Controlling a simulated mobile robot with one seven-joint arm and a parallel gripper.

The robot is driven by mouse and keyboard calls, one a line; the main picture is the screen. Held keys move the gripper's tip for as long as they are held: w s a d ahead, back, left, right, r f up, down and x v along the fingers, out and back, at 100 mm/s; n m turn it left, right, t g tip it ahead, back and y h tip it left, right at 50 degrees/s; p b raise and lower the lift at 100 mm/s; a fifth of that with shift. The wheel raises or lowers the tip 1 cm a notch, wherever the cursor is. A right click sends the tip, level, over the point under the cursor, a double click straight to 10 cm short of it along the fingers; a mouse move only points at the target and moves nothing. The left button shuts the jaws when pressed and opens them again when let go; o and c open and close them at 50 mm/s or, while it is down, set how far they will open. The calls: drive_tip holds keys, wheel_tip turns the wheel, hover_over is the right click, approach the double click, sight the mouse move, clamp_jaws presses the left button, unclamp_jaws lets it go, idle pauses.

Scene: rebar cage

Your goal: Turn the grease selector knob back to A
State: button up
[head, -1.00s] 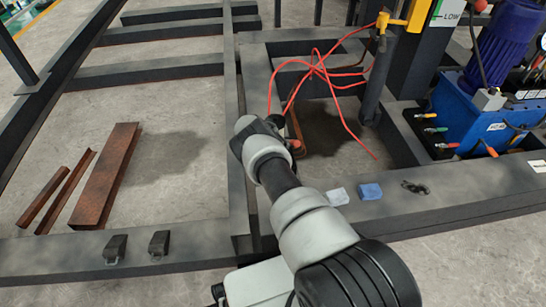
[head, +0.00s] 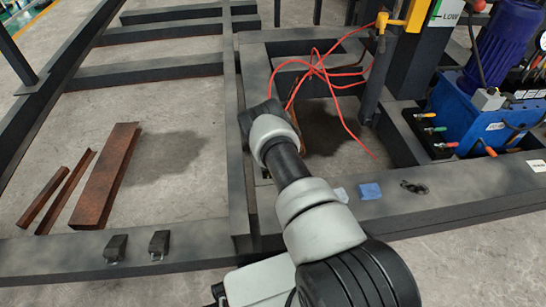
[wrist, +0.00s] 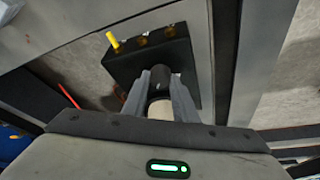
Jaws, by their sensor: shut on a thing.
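In the wrist view, my gripper (wrist: 160,92) has its two grey fingers on either side of a short dark cylinder with a pale near end, which looks like the selector knob (wrist: 160,83). The fingers are shut on it. It stands against a black block (wrist: 125,68) with brass ports and a yellow fitting (wrist: 114,42) along its far edge. No letter A or pointer mark can be read. In the head view, my arm hides the fingers, the knob and the block.
In the head view, red hoses (head: 322,70) hang loosely beyond my wrist. Blue (head: 370,191) and pale (head: 340,195) pads lie on the dark front beam. A blue pump unit (head: 468,110) stands right. Rusty steel pieces (head: 105,175) lie on the floor left.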

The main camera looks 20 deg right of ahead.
drive_tip(key=shift+n+y, duration=0.4)
drive_tip(key=shift+n, duration=0.7)
drive_tip(key=shift+t, duration=0.3)
drive_tip(key=o, duration=1)
drive_tip(key=shift+o, duration=0.2)
drive_tip(key=p+v, duration=0.5)
drive_tip(key=v, duration=1.2)
drive_tip(key=shift+r, duration=0.25)
